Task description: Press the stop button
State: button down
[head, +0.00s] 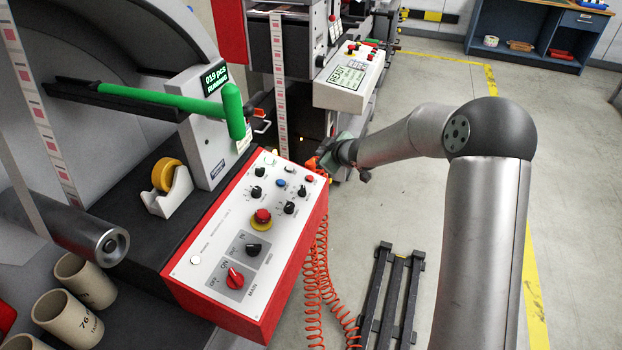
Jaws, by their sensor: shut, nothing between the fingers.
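A white control panel (222,250) with red sides slopes in the middle of the head view. On it, a red mushroom-head button (263,215) sits on a yellow collar. A small red button (309,179) is at its upper right corner, near a small blue button (281,183). Labels by the small buttons are too small to read. My gripper (319,164) is small in view, beside the panel's upper right corner. It is shut and holds nothing; its fingertips are hard to make out. I cannot tell whether it touches the panel.
Black knobs (289,208) and a red rotary switch (235,279) share the panel. A green bar (165,104) juts out above it, by a display (215,79). A coiled orange hose (318,285) hangs at the panel's right. A second machine's panel (349,77) stands behind.

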jog(key=f+b, duration=0.2)
jog(key=a+f+b, duration=0.1)
jog(key=f+b, duration=0.2)
jog(key=a+f+b, duration=0.1)
jog(key=f+b, duration=0.1)
jog(key=f, duration=0.1)
jog(key=shift+w+a+b, duration=0.1)
jog(key=shift+w+b, duration=0.2)
jog(key=shift+b, duration=0.05)
dwell(1.6)
jog(key=shift+a+f+b, duration=0.1)
jog(key=shift+f+b, duration=0.2)
jog(key=shift+f, duration=0.1)
jog(key=shift+a+f+b, duration=0.1)
jog(key=shift+f+b, duration=0.3)
jog(key=shift+f, duration=0.05)
dwell(0.5)
jog(key=shift+r, duration=0.1)
jog(key=shift+d+r+p, duration=0.25)
jog(key=shift+r+p, duration=0.5)
jog(key=shift+p, duration=0.15)
jog(key=r+p, duration=0.2)
jog(key=d+r+p, duration=0.1)
jog(key=r+p, duration=0.2)
jog(key=shift+s+d, duration=0.15)
jog(key=shift+s, duration=0.05)
